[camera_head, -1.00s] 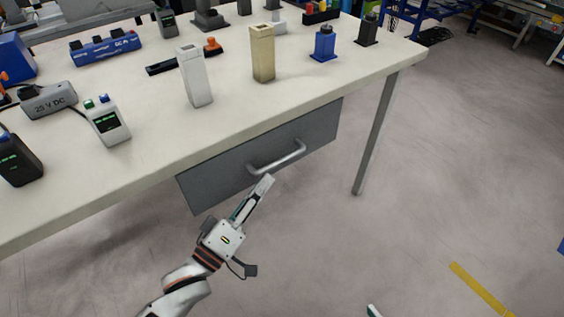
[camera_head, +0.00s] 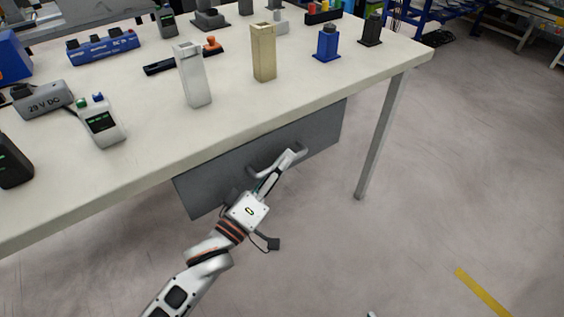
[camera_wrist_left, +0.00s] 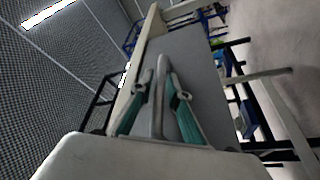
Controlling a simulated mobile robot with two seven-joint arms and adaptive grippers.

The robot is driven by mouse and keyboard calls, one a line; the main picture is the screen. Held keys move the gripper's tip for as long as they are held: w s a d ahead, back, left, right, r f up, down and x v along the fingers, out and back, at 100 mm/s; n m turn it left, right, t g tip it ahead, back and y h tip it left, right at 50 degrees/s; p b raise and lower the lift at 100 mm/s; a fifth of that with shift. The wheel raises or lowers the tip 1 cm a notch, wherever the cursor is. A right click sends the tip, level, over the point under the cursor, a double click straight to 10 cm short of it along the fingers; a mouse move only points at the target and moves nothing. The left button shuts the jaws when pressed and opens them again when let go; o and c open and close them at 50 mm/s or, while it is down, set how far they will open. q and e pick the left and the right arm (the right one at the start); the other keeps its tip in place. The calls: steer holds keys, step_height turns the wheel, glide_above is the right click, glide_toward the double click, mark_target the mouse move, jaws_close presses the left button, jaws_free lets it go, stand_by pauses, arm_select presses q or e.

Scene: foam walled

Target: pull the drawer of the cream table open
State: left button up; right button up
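The cream table (camera_head: 150,138) has a grey drawer (camera_head: 215,184) under its top, and its front looks flush with no visible gap. Only a small tip of my right gripper (camera_head: 371,314) shows at the bottom edge.
A white block (camera_head: 194,80), a beige block (camera_head: 263,55) and several devices stand on the tabletop. A table leg (camera_head: 380,140) is right of the drawer. The floor in front is clear, with a yellow strip (camera_head: 482,290) at lower right.

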arm_select(q)
jaws_close()
arm_select(e)
steer(key=shift+r, duration=0.1)
arm_select(q)
steer(key=shift+s+d, duration=0.1)
arm_select(e)
steer(key=shift+w, duration=0.1)
